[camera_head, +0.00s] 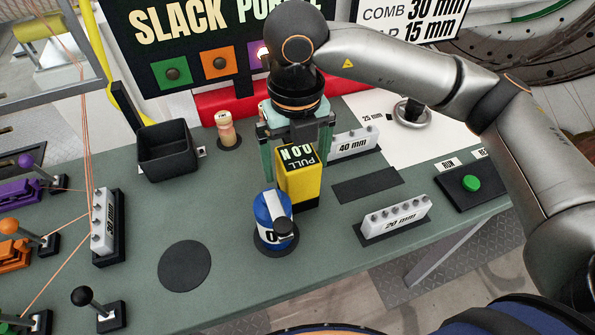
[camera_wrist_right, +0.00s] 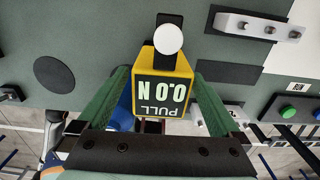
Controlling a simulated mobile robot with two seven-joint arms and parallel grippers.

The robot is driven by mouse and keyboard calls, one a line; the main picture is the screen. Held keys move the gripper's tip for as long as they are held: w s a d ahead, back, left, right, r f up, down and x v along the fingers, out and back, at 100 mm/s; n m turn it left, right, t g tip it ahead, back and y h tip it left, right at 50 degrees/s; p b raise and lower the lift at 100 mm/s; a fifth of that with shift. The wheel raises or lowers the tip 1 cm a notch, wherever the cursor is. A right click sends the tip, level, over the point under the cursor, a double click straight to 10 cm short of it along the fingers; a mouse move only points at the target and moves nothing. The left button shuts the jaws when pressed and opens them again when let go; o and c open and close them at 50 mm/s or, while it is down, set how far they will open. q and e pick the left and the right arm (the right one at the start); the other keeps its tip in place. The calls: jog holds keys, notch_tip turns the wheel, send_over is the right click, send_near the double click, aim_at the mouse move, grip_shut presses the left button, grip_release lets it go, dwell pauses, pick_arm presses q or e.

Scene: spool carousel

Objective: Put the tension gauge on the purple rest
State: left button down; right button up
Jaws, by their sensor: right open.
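The tension gauge (camera_head: 299,186) is a yellow block with a dark display reading "PULL 0.0 N". It stands upright near the middle of the table. My right gripper (camera_head: 297,155) is above it, pointing down, with its green fingers apart on either side of the gauge's upper part. In the right wrist view the gauge (camera_wrist_right: 160,65) lies between the open fingers, with gaps visible beside it. A purple block (camera_head: 18,190) with a purple-knobbed lever beside it is at the far left, partly cut off; I cannot tell whether it is the purple rest. My left gripper is not in view.
A blue-and-white canister (camera_head: 272,215) stands close in front of the gauge. A black bin (camera_head: 167,150) and a peach peg (camera_head: 226,130) are behind left. Grey combs marked 40 mm (camera_head: 352,145), 20 mm (camera_head: 395,218) and 30 mm (camera_head: 103,220) stand around. A round dark pad (camera_head: 184,267) is bare.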

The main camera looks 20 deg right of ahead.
notch_tip(320, 180, down, 4)
jog(key=shift+d+f+p, duration=0.1)
jog(key=shift+f+p, duration=0.1)
jog(key=shift+p, duration=0.1)
jog(key=shift+c, duration=0.2)
jog(key=c, duration=1.5)
grip_shut()
jog(key=shift+r, duration=0.15)
